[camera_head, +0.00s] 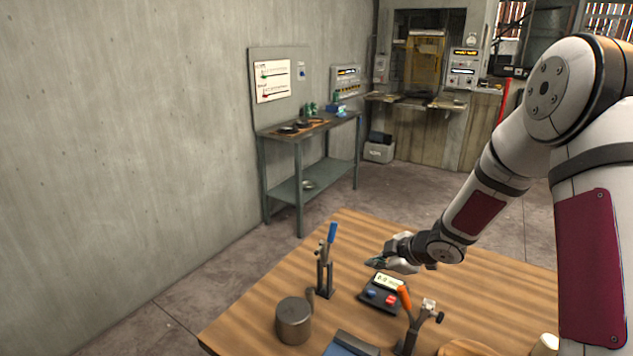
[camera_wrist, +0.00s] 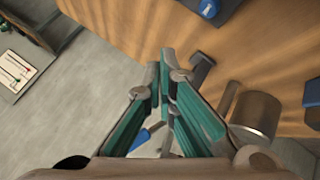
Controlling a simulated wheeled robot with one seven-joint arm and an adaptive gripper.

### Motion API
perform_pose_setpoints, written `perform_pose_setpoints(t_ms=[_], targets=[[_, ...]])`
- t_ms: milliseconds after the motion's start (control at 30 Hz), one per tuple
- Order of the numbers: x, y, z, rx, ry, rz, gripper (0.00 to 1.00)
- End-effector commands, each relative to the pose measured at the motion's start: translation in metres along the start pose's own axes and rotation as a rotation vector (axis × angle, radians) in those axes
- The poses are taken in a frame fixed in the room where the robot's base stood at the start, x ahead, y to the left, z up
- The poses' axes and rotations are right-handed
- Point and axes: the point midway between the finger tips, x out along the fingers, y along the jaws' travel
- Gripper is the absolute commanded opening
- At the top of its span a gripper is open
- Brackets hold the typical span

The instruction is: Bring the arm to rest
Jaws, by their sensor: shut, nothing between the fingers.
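My gripper (camera_head: 377,263) hangs at the end of my white and maroon arm, over the far part of the wooden table (camera_head: 460,290) in the head view. It is shut and empty; in the wrist view its green-lined fingers (camera_wrist: 163,62) come together at the tips. A black device with a small display (camera_head: 384,291) lies on the table, below and near my gripper. A clamp with a blue handle (camera_head: 325,265) stands upright to the left of the gripper.
A grey metal cylinder (camera_head: 293,321) stands near the table's left edge; it also shows in the wrist view (camera_wrist: 255,115). An orange-handled clamp (camera_head: 412,322) and a blue-topped item (camera_head: 350,345) are at the front. A metal shelf table (camera_head: 310,183) stands by the wall.

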Motion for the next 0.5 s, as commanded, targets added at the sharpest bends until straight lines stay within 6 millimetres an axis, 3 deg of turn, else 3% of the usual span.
perform_pose_setpoints(t_ms=[233, 367, 500], targets=[[-0.085, 0.049, -0.013, 0.132, -0.220, 0.147, 0.00], [-0.139, 0.059, -0.021, 0.246, -0.323, 0.223, 0.00], [-0.197, 0.055, -0.032, 0.388, -0.403, 0.294, 0.00]])
